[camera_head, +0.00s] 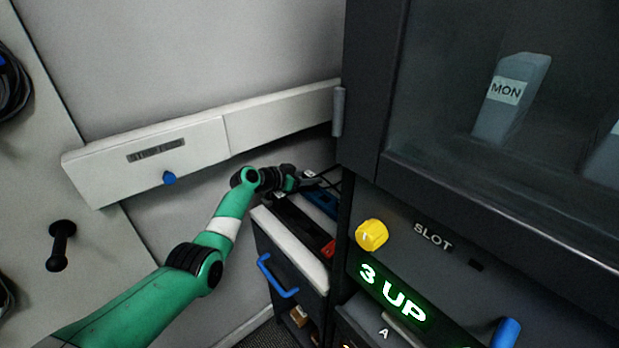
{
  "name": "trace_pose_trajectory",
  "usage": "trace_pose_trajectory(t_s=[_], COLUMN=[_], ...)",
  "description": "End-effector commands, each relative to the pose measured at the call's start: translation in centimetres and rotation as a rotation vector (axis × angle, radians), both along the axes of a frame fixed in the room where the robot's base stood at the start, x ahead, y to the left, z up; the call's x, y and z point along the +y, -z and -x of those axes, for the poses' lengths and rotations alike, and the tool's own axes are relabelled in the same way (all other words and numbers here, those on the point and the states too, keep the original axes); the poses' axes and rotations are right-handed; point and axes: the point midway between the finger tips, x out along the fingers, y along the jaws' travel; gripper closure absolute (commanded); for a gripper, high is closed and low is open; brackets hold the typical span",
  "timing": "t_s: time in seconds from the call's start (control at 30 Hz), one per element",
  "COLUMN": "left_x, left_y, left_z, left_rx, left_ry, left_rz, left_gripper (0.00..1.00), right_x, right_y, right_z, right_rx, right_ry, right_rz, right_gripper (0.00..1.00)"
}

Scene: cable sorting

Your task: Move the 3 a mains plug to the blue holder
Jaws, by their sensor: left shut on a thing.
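My left gripper (300,182) reaches in from the left over the open drawer unit, by the dark cabinet's edge. It is shut on a small grey piece (314,182) with a pale mark. The piece is too small and partly hidden to tell for certain that it is the 3 A mains plug. Just below the gripper, a blue strip (322,202) lies inside the unit and may be the blue holder. A red part (328,248) shows nearer the front. My right gripper is not in view.
The dark cabinet (362,150) with a glass front stands close on the right. It carries a yellow knob (371,235) and a green "3 UP" display (392,293). A white wall rail (190,150) runs behind. The drawer unit has a blue handle (277,279).

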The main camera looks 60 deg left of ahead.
Motion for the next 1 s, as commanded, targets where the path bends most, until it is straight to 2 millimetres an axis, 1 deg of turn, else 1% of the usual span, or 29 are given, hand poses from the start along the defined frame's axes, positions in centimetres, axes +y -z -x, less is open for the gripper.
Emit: trace_pose_trajectory(t_s=[0.63, 1.0], left_x=[0.0, 0.0], left_y=[-1.3, -1.3], left_z=[0.0, 0.0], left_rx=[-0.001, -0.001], left_ry=[0.000, 0.000], left_rz=[0.000, 0.000], left_gripper=[1.00, 1.00], right_x=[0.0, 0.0], right_y=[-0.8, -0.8], right_z=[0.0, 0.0], right_rx=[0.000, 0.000], right_ry=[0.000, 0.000], right_rz=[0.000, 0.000], right_gripper=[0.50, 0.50])
